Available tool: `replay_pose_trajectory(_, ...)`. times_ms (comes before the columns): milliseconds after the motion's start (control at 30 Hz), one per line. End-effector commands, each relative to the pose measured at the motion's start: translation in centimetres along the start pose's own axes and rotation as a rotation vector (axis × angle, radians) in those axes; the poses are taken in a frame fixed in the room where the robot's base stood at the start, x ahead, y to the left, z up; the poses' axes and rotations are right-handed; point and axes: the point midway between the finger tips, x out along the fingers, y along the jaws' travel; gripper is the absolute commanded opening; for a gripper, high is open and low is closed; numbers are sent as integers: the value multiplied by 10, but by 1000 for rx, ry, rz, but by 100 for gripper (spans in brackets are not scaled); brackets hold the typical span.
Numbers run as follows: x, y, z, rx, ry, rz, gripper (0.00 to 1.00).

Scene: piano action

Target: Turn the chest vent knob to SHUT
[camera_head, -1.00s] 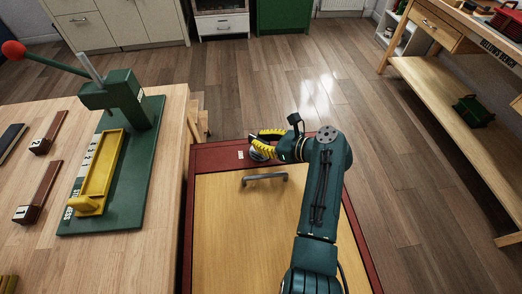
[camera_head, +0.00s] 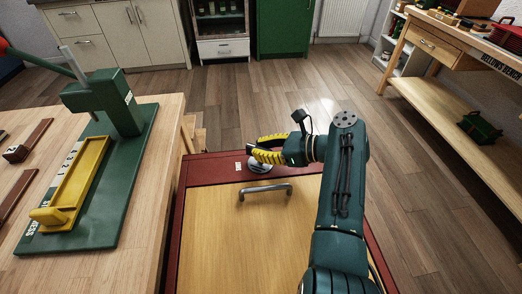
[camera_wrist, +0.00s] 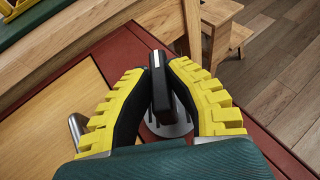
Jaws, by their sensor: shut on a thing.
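The chest vent knob (camera_wrist: 160,85) is a black bar with a pale line on its edge, standing on a round grey base plate (camera_wrist: 167,130). In the head view the plate (camera_head: 259,168) shows at the red rim of the chest (camera_head: 212,168). My gripper (camera_wrist: 158,78) has yellow ribbed fingers with black inner pads. They are shut on the knob, one on each side, and in the head view my gripper (camera_head: 262,156) hides most of it. A small white label (camera_head: 238,166) lies left of the plate; its writing is too small to read.
The chest's wooden lid has a grey bar handle (camera_head: 265,190) close to my gripper. A wooden bench (camera_head: 120,265) with a green press (camera_head: 105,200) stands at the left. A bellows bench (camera_head: 440,75) stands at the right. Open floor (camera_head: 265,110) lies beyond the chest.

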Motion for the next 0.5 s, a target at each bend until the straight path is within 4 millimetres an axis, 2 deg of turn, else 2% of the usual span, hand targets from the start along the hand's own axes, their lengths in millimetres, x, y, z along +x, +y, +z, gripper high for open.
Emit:
replay_pose_trajectory(33,3,2,-7,12,6,4,0)
replay_pose_trajectory(267,3,2,-8,13,6,3,0)
replay_pose_trajectory(300,3,2,-8,13,6,3,25)
replay_pose_trajectory(400,2,1,-6,10,5,3,44)
replay_pose_trajectory(500,2,1,-4,7,3,2,46)
